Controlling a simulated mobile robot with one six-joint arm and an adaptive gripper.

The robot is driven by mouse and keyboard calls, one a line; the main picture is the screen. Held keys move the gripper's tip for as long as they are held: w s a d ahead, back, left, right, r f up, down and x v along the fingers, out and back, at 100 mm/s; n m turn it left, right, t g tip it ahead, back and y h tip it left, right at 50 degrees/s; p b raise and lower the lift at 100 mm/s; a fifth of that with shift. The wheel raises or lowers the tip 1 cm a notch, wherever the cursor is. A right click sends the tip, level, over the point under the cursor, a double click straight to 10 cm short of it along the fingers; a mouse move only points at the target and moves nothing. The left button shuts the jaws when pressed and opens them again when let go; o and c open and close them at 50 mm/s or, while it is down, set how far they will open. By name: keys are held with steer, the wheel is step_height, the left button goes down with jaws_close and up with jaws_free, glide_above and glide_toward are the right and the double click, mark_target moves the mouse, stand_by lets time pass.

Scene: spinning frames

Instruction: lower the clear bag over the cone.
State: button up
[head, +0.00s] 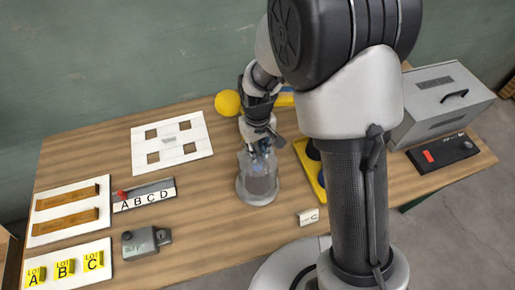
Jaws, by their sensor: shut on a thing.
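My gripper (262,142) is near the middle of the table, pointing down. It is shut on the top of the clear bag (257,188). The bag is see-through and greyish, narrow at the top and wide at its round bottom. It hangs upright below the fingers, with its lower end at or close to the tabletop; I cannot tell whether it touches. A greyish shape shows dimly through the bag, but I cannot make out whether it is the cone. No cone shows clearly elsewhere; my arm hides part of the table.
A yellow ball (228,103) is behind the gripper. A small white C tag (308,217) lies in front right. Left are a white plate (195,128), an ABCD rack (147,200) and a grey device (141,244). A grey case (438,108) stands right.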

steer(key=shift+f, duration=0.2)
steer(key=o, duration=1)
steer(key=shift+c, duration=0.2)
steer(key=shift+o, duration=0.2)
steer(key=o, duration=0.5)
steer(key=shift+r, duration=0.1)
steer(key=shift+r+p, duration=2.8)
steer(key=shift+r, duration=1.15)
